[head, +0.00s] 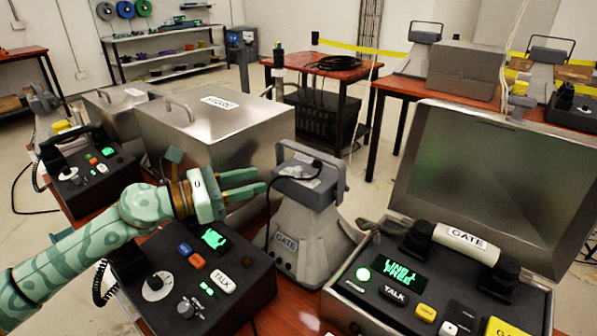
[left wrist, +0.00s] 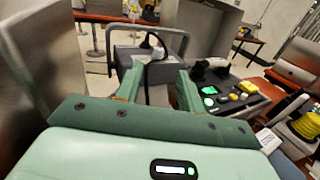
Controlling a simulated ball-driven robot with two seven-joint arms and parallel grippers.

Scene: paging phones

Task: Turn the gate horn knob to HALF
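The gate horn (head: 312,235) is a grey, tapered unit labelled GATE with a boxy top and a carry handle, standing on the red table. Its top panel (head: 298,176) has a small dark part and light markings; the knob's setting is too small to read. My left gripper (head: 260,180) is open and empty, its fingers pointing right, just left of the horn's top. In the left wrist view, the horn's top (left wrist: 150,52) with its handle and a dark cable shows beyond and between the fingers. My right gripper is not in view.
A dark phone console (head: 250,275) with a dial lies below my left arm. An open metal case with the GATE phone (head: 465,240) stands right of the horn. A closed metal case (head: 225,125) stands behind my gripper. A dark cord hangs beside the horn.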

